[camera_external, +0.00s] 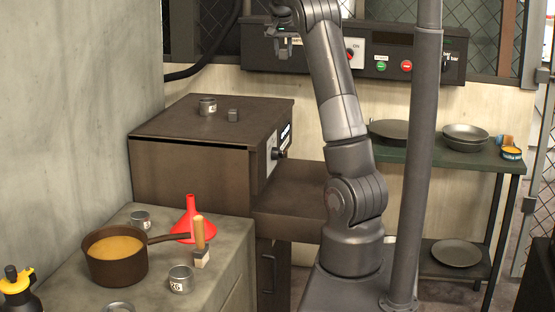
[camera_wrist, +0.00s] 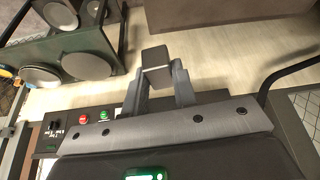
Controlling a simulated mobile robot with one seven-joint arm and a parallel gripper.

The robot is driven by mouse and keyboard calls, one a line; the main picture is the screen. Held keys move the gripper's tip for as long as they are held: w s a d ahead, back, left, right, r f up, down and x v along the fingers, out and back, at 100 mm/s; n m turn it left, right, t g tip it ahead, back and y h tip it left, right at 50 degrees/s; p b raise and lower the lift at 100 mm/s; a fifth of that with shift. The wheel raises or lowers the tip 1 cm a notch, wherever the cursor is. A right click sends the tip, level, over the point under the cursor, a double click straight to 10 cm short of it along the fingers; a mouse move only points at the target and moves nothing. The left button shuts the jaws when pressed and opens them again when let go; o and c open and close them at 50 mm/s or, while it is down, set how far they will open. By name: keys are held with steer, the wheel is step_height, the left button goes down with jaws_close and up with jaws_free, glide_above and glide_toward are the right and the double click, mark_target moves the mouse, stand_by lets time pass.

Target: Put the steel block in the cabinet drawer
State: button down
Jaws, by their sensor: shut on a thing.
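My gripper (camera_external: 284,38) is raised high at the top of the outside view, left of my upper arm. It is shut on a small grey metal block (camera_wrist: 155,62), which sits between the fingertips in the wrist view. A second small grey block (camera_external: 233,115) stands on top of the brown box-shaped unit (camera_external: 175,167). I cannot tell by look which of the two is steel. I cannot make out an open drawer.
A can (camera_external: 208,106) stands beside the second block. The left counter (camera_external: 235,240) holds a pot (camera_external: 117,256), a red funnel (camera_external: 190,218), a wood-handled brush (camera_external: 200,240) and cans. A green table (camera_external: 420,153) with plates is at right. A control panel (camera_external: 300,60) hangs behind my arm.

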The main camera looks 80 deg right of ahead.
steer(key=s+a+m+g+y, duration=0.55)
steer(key=s+a+m, duration=1.35)
steer(key=a+m, duration=0.45)
steer(key=shift+m+t+y, duration=0.25)
steer(key=shift+m+t, duration=0.1)
steer(key=shift+t, duration=0.1)
steer(key=f, duration=4.5)
steer(key=shift+w+d+f, duration=0.2)
steer(key=shift+f, duration=0.2)
steer(key=shift+f, duration=0.1)
steer(key=c, duration=1.2)
jaws_free()
steer(key=shift+o, duration=0.2)
steer(key=v, duration=1.2)
